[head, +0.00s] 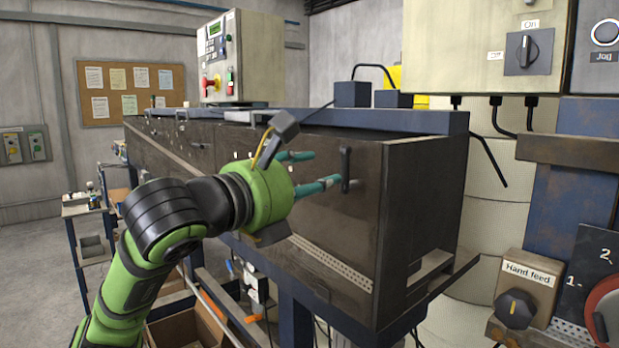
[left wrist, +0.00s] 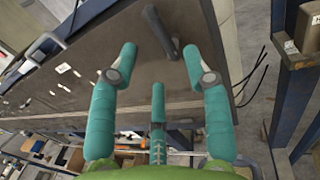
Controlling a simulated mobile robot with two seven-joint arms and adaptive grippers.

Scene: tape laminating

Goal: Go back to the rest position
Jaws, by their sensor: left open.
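My left gripper (head: 318,171) has teal fingers on a green wrist and is held out in front of the brown machine's side panel (head: 280,203). In the left wrist view its fingers (left wrist: 160,75) are spread apart with nothing between them. A dark upright handle (head: 345,169) on the panel is just beyond the fingertips in the head view. The handle also shows in the left wrist view (left wrist: 160,32), ahead of the gap between the fingers. The fingers do not appear closed on it. My right gripper is in neither view.
A Hand feed box (head: 525,295) with a black knob stands at the lower right. A control panel (head: 226,60) stands on the machine. A shelf cart (head: 84,210) and an open carton (head: 195,330) are at the left.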

